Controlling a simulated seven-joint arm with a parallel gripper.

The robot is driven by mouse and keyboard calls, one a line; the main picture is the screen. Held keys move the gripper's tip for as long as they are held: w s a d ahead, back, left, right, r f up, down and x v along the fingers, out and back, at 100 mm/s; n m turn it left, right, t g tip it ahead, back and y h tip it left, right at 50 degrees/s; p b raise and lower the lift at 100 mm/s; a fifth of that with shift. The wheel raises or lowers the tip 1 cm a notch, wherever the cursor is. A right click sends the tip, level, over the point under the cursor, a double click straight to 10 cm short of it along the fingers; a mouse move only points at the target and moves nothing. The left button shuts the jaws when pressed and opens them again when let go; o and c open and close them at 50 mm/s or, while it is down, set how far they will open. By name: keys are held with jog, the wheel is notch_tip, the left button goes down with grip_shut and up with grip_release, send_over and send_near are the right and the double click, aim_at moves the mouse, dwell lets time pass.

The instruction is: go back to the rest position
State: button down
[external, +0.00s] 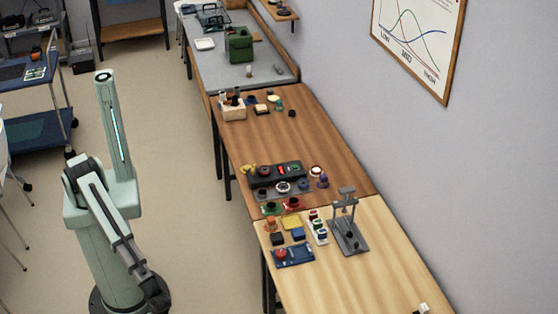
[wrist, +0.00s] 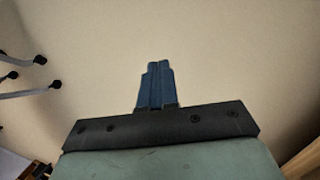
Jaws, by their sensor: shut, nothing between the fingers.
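My gripper (wrist: 156,84) shows in the wrist view with its two blue fingers together and nothing between them. Bare floor fills the view beyond the fingertips. In the external view my arm stands at the left, folded, one pale green link upright and a darker one sloping down towards the base. It is over the floor, apart from the benches. I cannot make out the fingers clearly in that view.
A wooden bench (external: 330,150) with a black device (external: 262,180) and small parts stands right of my arm. A lighter bench (external: 375,275) holds a grey stand (external: 350,237). A blue cart (external: 40,137) stands at the left. Chair legs (wrist: 25,92) show in the wrist view.

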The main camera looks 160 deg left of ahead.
jog(key=s+d+f+m+g+y, duration=0.1)
jog(key=s+d+f+g, duration=0.1)
jog(key=s+d, duration=0.4)
jog(key=s+d+f+g, duration=0.2)
jog(key=s+d, duration=0.4)
jog(key=s, duration=0.7)
jog(key=s+d+f+m+g+y, duration=0.1)
jog(key=s+d+f+g, duration=0.1)
jog(key=s+d, duration=0.5)
jog(key=s+f, duration=0.1)
jog(key=s, duration=0.2)
jog(key=shift+s+f+m+y, duration=0.3)
